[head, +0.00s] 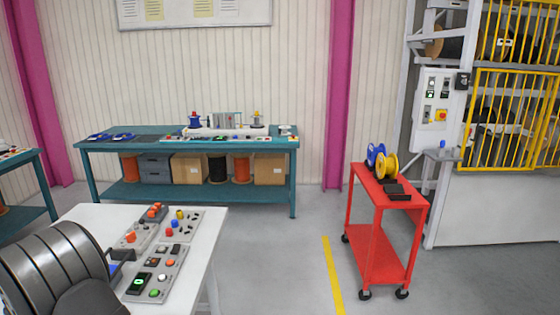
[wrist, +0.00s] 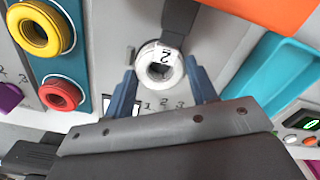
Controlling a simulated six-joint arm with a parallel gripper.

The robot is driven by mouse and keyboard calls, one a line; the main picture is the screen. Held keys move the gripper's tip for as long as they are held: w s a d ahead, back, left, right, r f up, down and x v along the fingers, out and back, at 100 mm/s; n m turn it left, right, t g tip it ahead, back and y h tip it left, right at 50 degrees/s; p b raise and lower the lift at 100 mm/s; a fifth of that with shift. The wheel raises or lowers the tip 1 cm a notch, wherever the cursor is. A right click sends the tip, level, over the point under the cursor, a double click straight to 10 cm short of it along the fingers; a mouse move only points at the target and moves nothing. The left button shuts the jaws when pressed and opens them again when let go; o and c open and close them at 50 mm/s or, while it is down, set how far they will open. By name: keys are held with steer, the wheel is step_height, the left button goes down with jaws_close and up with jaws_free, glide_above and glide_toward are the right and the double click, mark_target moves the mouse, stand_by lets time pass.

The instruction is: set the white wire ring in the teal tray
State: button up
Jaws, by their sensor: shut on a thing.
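In the wrist view the white wire ring (wrist: 146,67) sits between the two blue fingers of my gripper (wrist: 161,74), which is shut on it. The ring shows a dark "2" mark near its middle. A dark grey bar runs down to its upper edge, and I cannot tell whether they touch. A teal tray (wrist: 262,88) lies to the right of my gripper, partly cut off and partly behind it; the part I see looks empty. The ring cannot be made out in the head view.
A yellow ring (wrist: 53,28) and a red ring (wrist: 77,94) lie on a blue strip at the left. An orange block (wrist: 265,12) is at top right. A button box (wrist: 302,128) is at right. In the head view, a white table (head: 90,213) carries button boxes.

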step_height(320, 180, up, 7)
steer(key=shift+r, duration=0.2)
steer(key=shift+w, duration=0.1)
stand_by(0.5)
steer(key=w+a, duration=0.1)
steer(key=w, duration=1.4)
steer(key=shift+w+f, duration=0.2)
steer(key=shift+f, duration=0.6)
steer(key=shift+w+f, duration=0.15)
steer(key=shift+f, duration=0.6)
steer(key=shift+w+f, duration=0.2)
steer(key=shift+f, duration=0.6)
steer(key=shift+f, duration=0.1)
steer(key=shift+f, duration=1.45)
steer(key=o, duration=1.1)
